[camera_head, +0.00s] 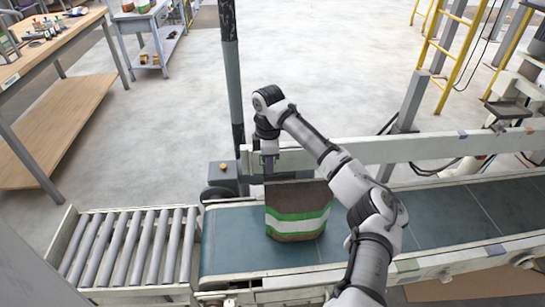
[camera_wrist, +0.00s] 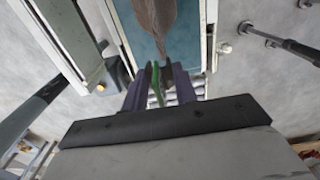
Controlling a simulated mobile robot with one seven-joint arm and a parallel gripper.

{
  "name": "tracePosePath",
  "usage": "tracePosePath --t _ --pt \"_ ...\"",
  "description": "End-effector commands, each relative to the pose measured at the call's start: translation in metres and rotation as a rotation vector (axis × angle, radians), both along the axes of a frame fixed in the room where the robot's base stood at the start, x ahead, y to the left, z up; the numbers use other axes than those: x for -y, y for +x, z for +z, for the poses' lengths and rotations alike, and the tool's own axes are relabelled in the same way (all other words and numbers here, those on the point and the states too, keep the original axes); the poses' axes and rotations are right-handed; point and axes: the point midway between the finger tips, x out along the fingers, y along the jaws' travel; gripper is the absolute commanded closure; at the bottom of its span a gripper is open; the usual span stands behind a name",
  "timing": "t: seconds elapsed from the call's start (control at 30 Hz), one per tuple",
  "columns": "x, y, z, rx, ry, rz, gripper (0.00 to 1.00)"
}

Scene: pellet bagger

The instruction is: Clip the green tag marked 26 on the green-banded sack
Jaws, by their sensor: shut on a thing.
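The green-banded sack (camera_head: 298,225) stands upright on the conveyor belt, brown with green and white bands. In the wrist view its narrow brown top (camera_wrist: 154,22) lies just ahead of my fingertips. My gripper (camera_head: 269,166) is at the upper left corner of the sack, pointing down. In the wrist view my gripper (camera_wrist: 160,72) is shut on a slim green piece, the green tag (camera_wrist: 157,84), seen nearly edge-on. Its number cannot be read. I cannot tell whether the tag touches the sack. In the head view the tag is hidden.
The blue-green belt (camera_head: 450,215) runs right, with a rail (camera_head: 430,147) behind it. A roller section (camera_head: 130,245) adjoins at the left. A dark post (camera_head: 232,80) stands behind my gripper. A workbench (camera_head: 45,50) is at the far left.

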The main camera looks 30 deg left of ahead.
Motion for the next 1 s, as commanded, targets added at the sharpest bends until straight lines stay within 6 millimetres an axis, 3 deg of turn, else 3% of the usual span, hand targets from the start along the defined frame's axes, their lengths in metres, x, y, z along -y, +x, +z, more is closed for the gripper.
tracePosePath --t 1.0 --pt "0.000 0.000 -0.070 -0.002 0.001 -0.003 0.99"
